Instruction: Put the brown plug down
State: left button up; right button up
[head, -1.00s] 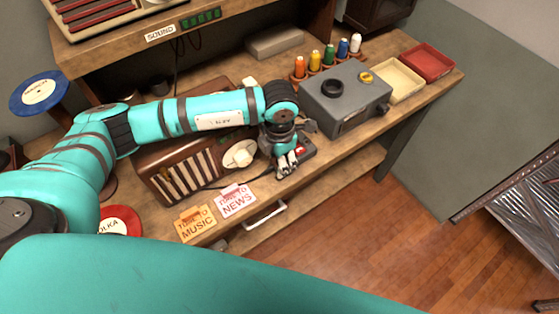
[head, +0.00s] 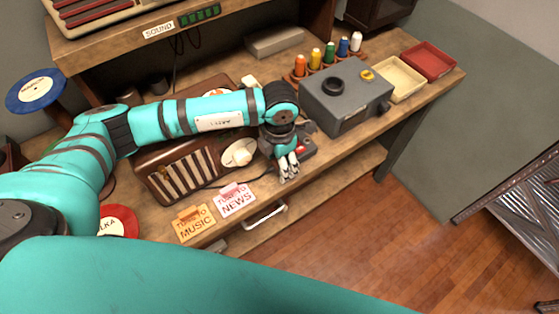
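My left gripper (head: 288,173) points down at the front part of the wooden bench (head: 330,150), beside a small dark box with a red part (head: 306,146). Its fingers are small in view, and I cannot tell how far apart they are. I cannot make out a brown plug at the fingers or on the bench; the gripper and arm may hide it. A dark cord (head: 208,187) runs along the bench in front of the brown radio (head: 180,176) towards the gripper. My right gripper is out of view.
A grey box (head: 345,98) stands right of the gripper, with coloured spools (head: 329,56) behind it and cream (head: 400,80) and red (head: 428,62) trays beyond. "NEWS" (head: 236,199) and "MUSIC" (head: 195,224) cards lie at the front left. The bench's front edge is close to the gripper.

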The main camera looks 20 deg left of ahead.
pick_arm(q)
jog(key=shift+r+p, duration=0.55)
jog(key=shift+p, duration=0.05)
jog(key=shift+w+r, duration=0.1)
jog(key=shift+r, duration=0.3)
notch_tip(320, 180, up, 11)
jog(key=b, duration=0.3)
jog(key=shift+r, duration=0.15)
jog(key=shift+s, duration=0.2)
